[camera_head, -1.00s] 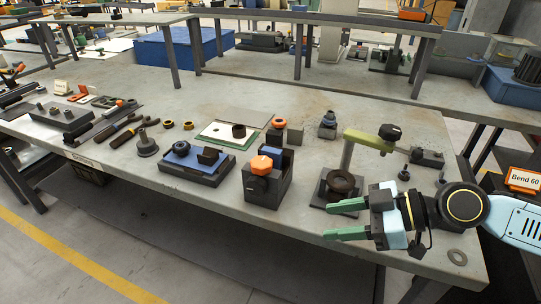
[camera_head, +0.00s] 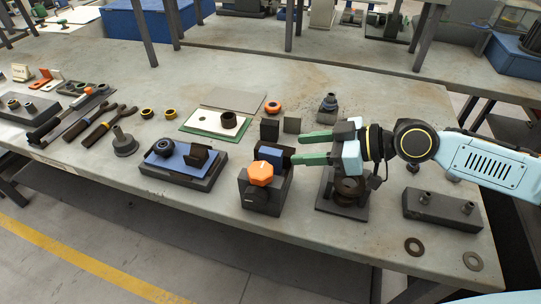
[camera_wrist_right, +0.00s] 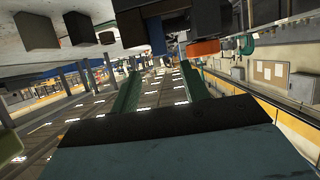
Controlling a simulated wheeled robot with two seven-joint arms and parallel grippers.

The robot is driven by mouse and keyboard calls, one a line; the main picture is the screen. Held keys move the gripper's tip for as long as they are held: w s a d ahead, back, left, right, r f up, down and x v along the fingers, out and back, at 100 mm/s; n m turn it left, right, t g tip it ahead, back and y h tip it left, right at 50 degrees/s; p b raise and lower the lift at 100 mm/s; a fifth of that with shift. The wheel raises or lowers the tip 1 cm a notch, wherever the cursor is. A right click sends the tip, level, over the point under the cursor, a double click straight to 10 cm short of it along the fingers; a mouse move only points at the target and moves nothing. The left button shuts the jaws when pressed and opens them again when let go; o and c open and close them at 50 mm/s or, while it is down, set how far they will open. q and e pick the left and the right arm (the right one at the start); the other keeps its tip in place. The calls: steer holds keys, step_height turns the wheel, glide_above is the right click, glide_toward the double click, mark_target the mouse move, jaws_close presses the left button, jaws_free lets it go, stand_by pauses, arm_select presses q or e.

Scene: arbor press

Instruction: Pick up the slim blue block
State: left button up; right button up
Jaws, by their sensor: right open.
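The slim blue block (camera_head: 270,154) stands in the dark fixture with the orange knob (camera_head: 261,173), near the middle of the table's front edge. My right gripper (camera_head: 297,147) is open and empty. In the head view its green fingers point left, with their tips just right of the block. In the right wrist view the picture is upside down; the blue block (camera_wrist_right: 155,36) shows beyond the gap between the fingers (camera_wrist_right: 158,80), beside the orange knob (camera_wrist_right: 203,47). The block's lower part is hidden in the fixture. My left gripper is not in view.
A dark fixture with a blue top (camera_head: 184,171) stands left of the orange-knob fixture. Two dark small blocks (camera_head: 270,129) stand behind it. The press base (camera_head: 343,204) is under my right gripper. A dark plate with two studs (camera_head: 441,209) and washers (camera_head: 414,246) lie at right.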

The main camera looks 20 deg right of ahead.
mark_target(274, 152)
steer(key=p+x, duration=0.1)
steer(key=x, duration=0.4)
steer(key=shift+s+a+r, duration=0.1)
steer(key=shift+w+a+f, duration=0.3)
steer(key=shift+w+a, duration=0.05)
steer(key=shift+a, duration=0.05)
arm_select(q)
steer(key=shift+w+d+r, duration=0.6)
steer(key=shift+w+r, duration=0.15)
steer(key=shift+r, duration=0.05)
arm_select(e)
steer(key=shift+c, duration=0.2)
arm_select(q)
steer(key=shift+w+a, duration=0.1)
arm_select(e)
jaws_close()
